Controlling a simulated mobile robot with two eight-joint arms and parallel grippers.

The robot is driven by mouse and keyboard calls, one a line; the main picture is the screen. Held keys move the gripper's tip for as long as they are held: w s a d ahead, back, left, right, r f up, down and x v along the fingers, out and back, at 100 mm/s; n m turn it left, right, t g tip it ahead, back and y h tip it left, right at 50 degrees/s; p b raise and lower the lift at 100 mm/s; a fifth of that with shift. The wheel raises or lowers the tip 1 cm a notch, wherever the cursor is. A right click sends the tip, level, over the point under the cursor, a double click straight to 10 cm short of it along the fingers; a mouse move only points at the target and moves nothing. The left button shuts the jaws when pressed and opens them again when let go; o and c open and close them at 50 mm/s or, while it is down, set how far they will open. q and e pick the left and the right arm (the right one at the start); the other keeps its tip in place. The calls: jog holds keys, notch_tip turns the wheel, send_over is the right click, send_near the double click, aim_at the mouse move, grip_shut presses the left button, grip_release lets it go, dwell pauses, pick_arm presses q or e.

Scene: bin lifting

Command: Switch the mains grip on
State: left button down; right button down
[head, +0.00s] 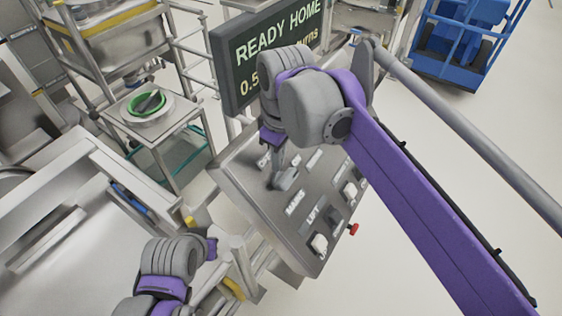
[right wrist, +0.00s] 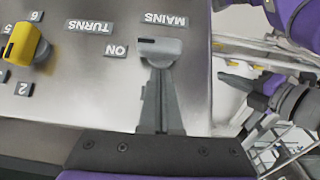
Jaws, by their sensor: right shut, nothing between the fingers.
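The mains grip (right wrist: 160,50) is a light grey handle on the steel control panel (head: 236,178), under an upside-down MAINS label in the right wrist view. Its end with a dark mark points left, close to the ON label (right wrist: 116,50). In the head view, the grip (head: 289,180) shows at the fingers of my right gripper (head: 279,178). My right gripper (right wrist: 159,70) is shut and empty, its tips at the grip's near side; I cannot tell whether they touch. My left gripper (head: 211,247) is left of the panel, its fingers unclear.
A dark display (head: 262,52) above the panel reads READY HOME. A yellow knob (right wrist: 24,46) with number labels sits beside the TURNS label. A light switch (head: 319,243) and a red knob (head: 353,229) are at the panel's lower end. Steel racks stand left.

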notch_tip(320, 180, up, 6)
jog(key=w+a, duration=0.1)
notch_tip(320, 180, up, 5)
send_over(276, 174)
jog(key=shift+r+p, duration=0.1)
jog(key=shift+p, duration=0.2)
jog(key=shift+s, duration=0.1)
